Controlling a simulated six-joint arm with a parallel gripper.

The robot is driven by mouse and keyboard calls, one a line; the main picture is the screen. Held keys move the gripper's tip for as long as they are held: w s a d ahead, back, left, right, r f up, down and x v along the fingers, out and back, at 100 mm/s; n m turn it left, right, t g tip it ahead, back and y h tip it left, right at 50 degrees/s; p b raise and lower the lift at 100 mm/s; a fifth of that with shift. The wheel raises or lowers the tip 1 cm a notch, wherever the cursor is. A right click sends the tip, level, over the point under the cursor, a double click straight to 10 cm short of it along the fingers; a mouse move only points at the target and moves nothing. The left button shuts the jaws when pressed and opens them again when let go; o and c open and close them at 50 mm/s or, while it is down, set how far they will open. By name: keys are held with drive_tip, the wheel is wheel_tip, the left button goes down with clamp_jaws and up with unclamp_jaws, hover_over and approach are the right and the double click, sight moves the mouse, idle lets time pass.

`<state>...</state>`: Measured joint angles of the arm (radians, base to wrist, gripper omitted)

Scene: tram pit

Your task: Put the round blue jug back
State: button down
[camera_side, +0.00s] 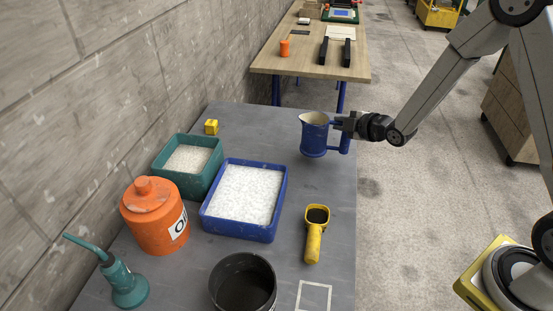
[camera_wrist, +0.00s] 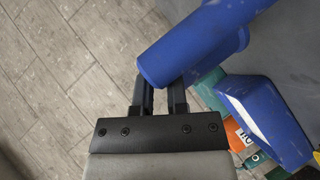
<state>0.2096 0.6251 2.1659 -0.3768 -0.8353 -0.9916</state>
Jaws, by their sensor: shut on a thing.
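The round blue jug (camera_side: 314,138) is near the far right corner of the grey table, upright, with its pale open mouth up. My gripper (camera_side: 345,127) is at its right side, shut on the handle. In the wrist view, my gripper's dark fingers (camera_wrist: 161,97) close on a thick blue bar (camera_wrist: 195,45) of the jug. I cannot tell whether the jug's base touches the table or hangs just above it. A white rectangular outline (camera_side: 314,284) marks the near right part of the table and is empty where it shows.
A blue tray (camera_side: 237,232) and a teal tray (camera_side: 177,179) of white granules stand left. A yellow scoop (camera_side: 313,240), black pot (camera_side: 240,262), orange oil can (camera_side: 150,222), teal oiler (camera_side: 127,287) and yellow block (camera_side: 211,127) are around. A wall bounds the left.

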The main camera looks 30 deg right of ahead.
sight(337, 149)
drive_tip(key=shift+f, duration=1.75)
drive_tip(key=c, duration=0.7)
unclamp_jaws()
drive_tip(key=shift+o, duration=0.2)
drive_tip(key=shift+f, duration=0.15)
drive_tip(key=v, duration=0.7)
drive_tip(key=shift+s+r, duration=0.3)
drive_tip(key=shift+s, duration=0.05)
drive_tip(key=s+a+r+m+g, duration=0.1)
drive_tip(key=s+a+m+g, duration=0.2)
drive_tip(key=s+m+g, duration=0.2)
drive_tip(key=s+a+r+m+g+h, duration=0.1)
drive_tip(key=s+a+m+g, duration=0.2)
drive_tip(key=s+m, duration=0.6)
drive_tip(key=s+g, duration=0.1)
drive_tip(key=g, duration=0.1)
drive_tip(key=shift+s+a+g, duration=0.25)
drive_tip(key=shift+s+g, duration=0.05)
drive_tip(key=shift+g, duration=0.1)
